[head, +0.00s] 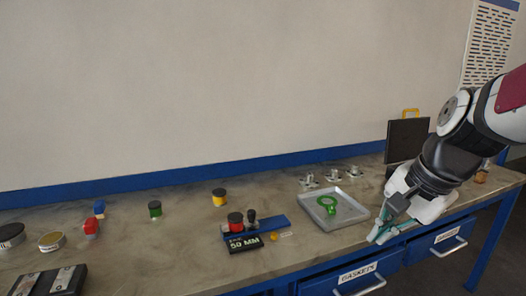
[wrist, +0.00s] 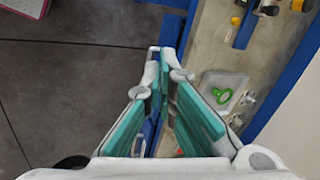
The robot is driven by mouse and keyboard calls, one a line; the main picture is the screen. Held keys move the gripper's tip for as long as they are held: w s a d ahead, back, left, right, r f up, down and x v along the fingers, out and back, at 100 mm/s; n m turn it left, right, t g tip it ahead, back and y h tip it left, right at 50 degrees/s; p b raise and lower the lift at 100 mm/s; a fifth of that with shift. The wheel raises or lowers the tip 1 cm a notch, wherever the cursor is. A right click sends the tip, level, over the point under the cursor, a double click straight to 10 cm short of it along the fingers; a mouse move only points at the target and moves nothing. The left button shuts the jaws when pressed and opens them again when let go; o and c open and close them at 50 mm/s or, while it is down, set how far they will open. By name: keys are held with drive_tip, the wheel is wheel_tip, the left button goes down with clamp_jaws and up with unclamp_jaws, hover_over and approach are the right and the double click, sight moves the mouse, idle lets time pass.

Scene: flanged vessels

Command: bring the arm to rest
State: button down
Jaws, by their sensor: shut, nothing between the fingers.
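My gripper (head: 380,234) hangs at the end of my arm at the right, over the bench's front edge, in front of the grey tray. Its teal-padded fingers also show in the wrist view (wrist: 165,65), shut with nothing held. A green ring-shaped part with a tab (head: 327,204) lies in the grey tray (head: 345,222). Both the green part (wrist: 221,95) and the tray (wrist: 236,82) show right of my fingers in the wrist view. My gripper is apart from the tray.
The bench (head: 180,245) carries a blue holder with a "50 MM" plate (head: 245,243), several coloured small parts, metal fittings (head: 333,175) and a dark panel (head: 407,137). Drawers labelled GASKETS (head: 357,272) sit under the front edge. Open floor (wrist: 70,90) lies left in the wrist view.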

drive_tip(key=s+a+r+n+h+p, duration=0.2)
drive_tip(key=s+n, duration=0.9)
drive_tip(key=s, duration=0.7)
drive_tip(key=shift+s+a+r+t, duration=0.25)
drive_tip(key=shift+a+r+t, duration=0.05)
drive_tip(key=shift+r, duration=0.2)
